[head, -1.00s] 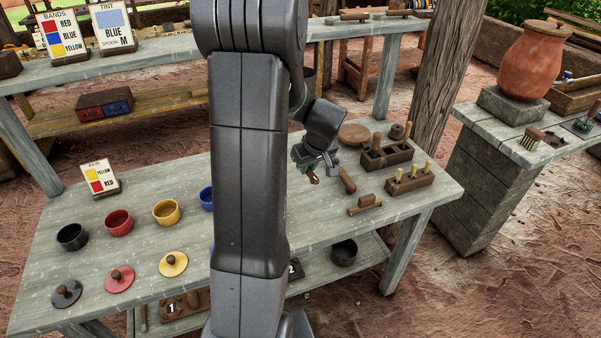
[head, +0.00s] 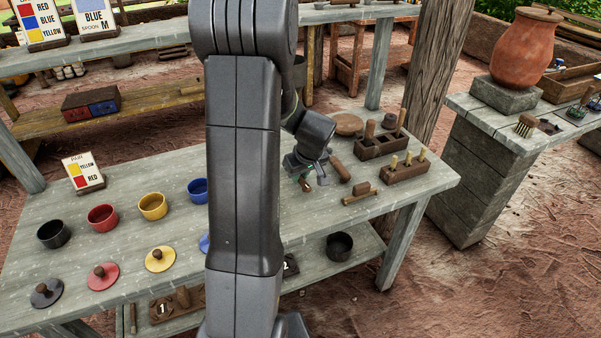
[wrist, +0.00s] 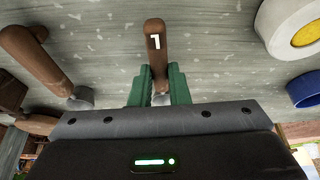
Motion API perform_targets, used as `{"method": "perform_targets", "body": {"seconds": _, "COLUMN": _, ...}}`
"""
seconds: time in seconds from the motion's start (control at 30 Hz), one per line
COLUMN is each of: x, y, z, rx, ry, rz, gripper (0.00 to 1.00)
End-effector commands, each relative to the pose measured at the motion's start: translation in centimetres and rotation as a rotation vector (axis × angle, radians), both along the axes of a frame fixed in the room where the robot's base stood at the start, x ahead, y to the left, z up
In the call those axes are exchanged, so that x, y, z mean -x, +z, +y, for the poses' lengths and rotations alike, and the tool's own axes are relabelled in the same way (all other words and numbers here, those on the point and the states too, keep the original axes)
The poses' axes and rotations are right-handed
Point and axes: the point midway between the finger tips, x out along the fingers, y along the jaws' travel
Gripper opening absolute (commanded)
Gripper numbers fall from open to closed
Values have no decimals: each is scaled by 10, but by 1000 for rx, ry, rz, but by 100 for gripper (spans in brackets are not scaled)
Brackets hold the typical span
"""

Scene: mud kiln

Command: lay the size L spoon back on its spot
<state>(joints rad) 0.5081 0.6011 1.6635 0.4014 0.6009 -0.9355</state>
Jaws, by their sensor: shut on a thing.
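My gripper (wrist: 158,85) has green fingers shut on a brown handle (wrist: 155,42) bearing a white mark that reads like a 1 or an L. A bit of metal shows between the fingers, so this appears to be a spoon; its bowl is mostly hidden. In the head view my gripper (head: 305,176) is low over the right part of the grey table (head: 130,215), beside a brown-handled tool (head: 341,171). I cannot tell whether the held spoon touches the table. Its spot is not clearly identifiable.
A slotted block (head: 380,145) and a pegged block (head: 405,170) stand right of my gripper, with a small wooden piece (head: 360,193) in front. Black, red, yellow and blue cups stand left, their lids in front. A dark pot (head: 339,245) sits on the lower shelf.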

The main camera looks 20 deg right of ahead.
Motion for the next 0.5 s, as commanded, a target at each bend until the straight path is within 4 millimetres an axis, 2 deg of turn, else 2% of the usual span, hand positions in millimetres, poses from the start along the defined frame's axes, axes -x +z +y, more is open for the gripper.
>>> {"method": "perform_targets", "body": {"seconds": 0.03, "x": 0, "y": -7, "z": 0, "rx": 0, "ry": 0, "rz": 0, "gripper": 0}}
{"method": "perform_targets", "body": {"seconds": 0.13, "x": 0, "y": -11, "z": 0, "rx": 0, "ry": 0, "rz": 0, "gripper": 0}}
{"method": "perform_targets", "body": {"seconds": 0.5, "x": 0, "y": -11, "z": 0, "rx": 0, "ry": 0, "rz": 0, "gripper": 0}}
